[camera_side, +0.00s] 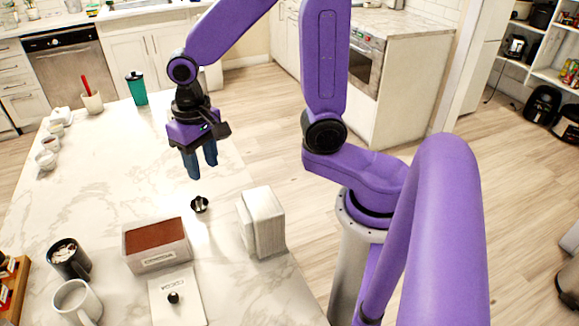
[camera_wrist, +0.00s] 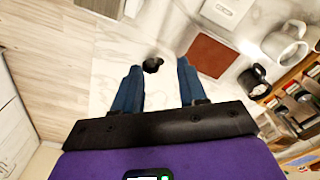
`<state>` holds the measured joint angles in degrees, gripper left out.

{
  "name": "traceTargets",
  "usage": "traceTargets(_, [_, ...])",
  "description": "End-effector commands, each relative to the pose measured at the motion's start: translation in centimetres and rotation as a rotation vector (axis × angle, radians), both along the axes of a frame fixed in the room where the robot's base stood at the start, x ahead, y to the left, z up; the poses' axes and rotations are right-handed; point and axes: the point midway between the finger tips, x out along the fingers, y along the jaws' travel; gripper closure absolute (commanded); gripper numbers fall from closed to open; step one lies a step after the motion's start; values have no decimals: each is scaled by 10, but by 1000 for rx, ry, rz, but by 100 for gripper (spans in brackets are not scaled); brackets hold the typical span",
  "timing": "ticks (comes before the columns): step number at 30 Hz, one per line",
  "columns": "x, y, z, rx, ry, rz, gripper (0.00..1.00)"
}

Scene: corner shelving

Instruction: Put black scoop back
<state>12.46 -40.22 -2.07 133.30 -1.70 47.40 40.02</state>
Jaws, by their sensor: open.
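The white cocoa box (camera_side: 155,258) is open and full of brown powder (camera_side: 153,233). Its white lid (camera_side: 176,299) with a black knob lies flat beside it.
A white block-like holder (camera_side: 262,222) stands right of the scoop near the counter edge. A dark mug (camera_side: 70,259) and a white mug (camera_side: 76,302) stand left of the box. The counter's middle is clear.

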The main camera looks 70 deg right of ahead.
Motion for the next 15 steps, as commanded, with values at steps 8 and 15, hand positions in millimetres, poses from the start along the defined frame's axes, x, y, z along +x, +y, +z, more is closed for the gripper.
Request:
traceTargets(8, [-51,0,7,1,1,401,58])
traceTargets(15, [-100,-6,11,2,2,747,58])
